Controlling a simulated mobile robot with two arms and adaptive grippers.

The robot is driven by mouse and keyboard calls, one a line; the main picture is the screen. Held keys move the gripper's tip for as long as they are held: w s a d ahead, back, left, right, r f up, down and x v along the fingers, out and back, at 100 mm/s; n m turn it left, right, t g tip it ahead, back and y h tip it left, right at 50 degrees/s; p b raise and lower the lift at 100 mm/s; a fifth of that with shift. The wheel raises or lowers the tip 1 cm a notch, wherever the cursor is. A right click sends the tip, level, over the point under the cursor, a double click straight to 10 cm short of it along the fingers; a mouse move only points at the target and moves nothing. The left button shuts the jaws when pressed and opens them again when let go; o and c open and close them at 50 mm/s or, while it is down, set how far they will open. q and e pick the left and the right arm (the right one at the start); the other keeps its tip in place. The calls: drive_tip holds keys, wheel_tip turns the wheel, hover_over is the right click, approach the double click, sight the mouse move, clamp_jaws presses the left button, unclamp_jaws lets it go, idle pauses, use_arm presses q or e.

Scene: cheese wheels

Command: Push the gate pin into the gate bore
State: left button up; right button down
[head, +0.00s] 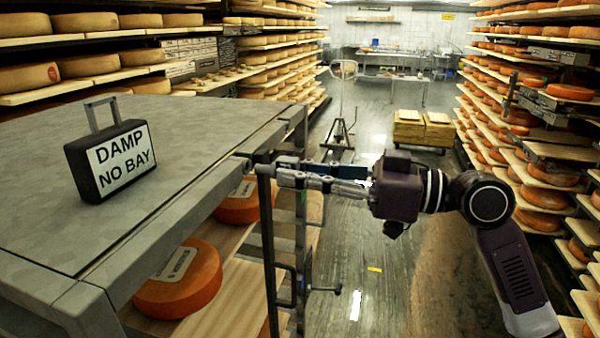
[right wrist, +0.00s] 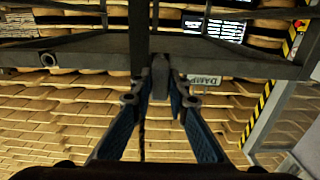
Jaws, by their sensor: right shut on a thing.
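My right gripper (head: 272,172) reaches in from the right at the near right edge of the grey-topped rack. Its fingers are shut on a small grey piece, apparently the gate pin (right wrist: 160,78), seen between the fingertips in the right wrist view. The dark upright gate bar (head: 267,250) stands just below the fingertips. I cannot tell how far the pin sits in a bore; the gate bore is not clearly visible, hidden around the fingertips. My left gripper is not in view.
A black sign block reading "DAMP NO BAY" (head: 112,160) stands on the grey top (head: 40,220). Orange cheese wheels (head: 180,280) lie on boards below. A lever with a round knob (head: 338,289) sticks out from the gate. Shelves line both sides of the aisle.

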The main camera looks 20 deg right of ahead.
idle(0.3)
idle(0.5)
drive_tip(key=shift+b, duration=0.45)
idle(0.4)
drive_tip(key=shift+p+x, duration=0.85)
drive_tip(key=shift+x, duration=1)
drive_tip(key=shift+s+d+b, duration=0.25)
drive_tip(key=shift+d+b, duration=0.15)
drive_tip(key=shift+b, duration=0.05)
drive_tip(key=shift+b+v, duration=0.7)
drive_tip(key=shift+v, duration=0.35)
drive_tip(key=shift+b, duration=0.35)
idle(1.0)
